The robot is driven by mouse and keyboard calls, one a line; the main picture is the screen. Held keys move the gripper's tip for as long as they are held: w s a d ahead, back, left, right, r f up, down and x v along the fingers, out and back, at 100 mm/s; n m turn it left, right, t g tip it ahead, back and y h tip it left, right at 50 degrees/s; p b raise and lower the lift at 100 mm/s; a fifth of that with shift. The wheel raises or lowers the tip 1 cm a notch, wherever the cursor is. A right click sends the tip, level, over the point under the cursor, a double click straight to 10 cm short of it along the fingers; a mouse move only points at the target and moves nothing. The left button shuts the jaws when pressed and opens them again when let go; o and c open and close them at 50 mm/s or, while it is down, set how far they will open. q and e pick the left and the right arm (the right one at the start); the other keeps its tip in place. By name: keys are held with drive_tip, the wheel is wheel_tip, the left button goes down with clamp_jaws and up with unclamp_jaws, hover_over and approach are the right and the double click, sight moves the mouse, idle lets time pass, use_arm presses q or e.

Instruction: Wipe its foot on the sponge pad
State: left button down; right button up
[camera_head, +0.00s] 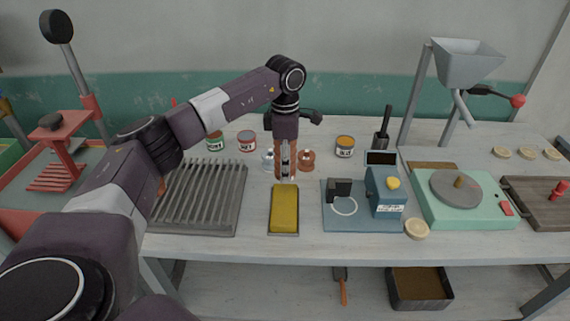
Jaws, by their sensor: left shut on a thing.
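The yellow sponge pad (285,208) lies in a shallow dark tray near the front middle of the workbench. My left gripper (286,172) points straight down just behind the pad's far edge. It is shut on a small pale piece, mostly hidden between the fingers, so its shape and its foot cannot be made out. The fingertips look a little above the bench, apart from the pad. My right gripper is not in view.
A slatted grey rack (197,198) stands left of the pad, a blue device (386,192) on a blue plate to its right. A green machine with a round grey disc (456,188) stands farther right. Small cans (345,146) line the back. A round tan disc (417,229) lies near the front edge.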

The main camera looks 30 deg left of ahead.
use_arm(q)
drive_tip(key=m+p, duration=0.5)
drive_tip(key=p, duration=0.2)
hover_over(284, 213)
drive_tip(key=shift+w+a+f, duration=0.15)
drive_tip(key=shift+w+f, duration=0.05)
drive_tip(key=shift+f, duration=0.55)
drive_tip(key=shift+s+f+m, duration=0.25)
drive_tip(key=shift+s+m, duration=0.05)
drive_tip(key=shift+m, duration=0.1)
drive_tip(key=shift+f+b, duration=0.95)
drive_tip(key=shift+f, duration=0.95)
drive_tip(key=shift+f+b, duration=0.5)
drive_tip(key=shift+f, duration=0.05)
drive_tip(key=shift+w, duration=0.1)
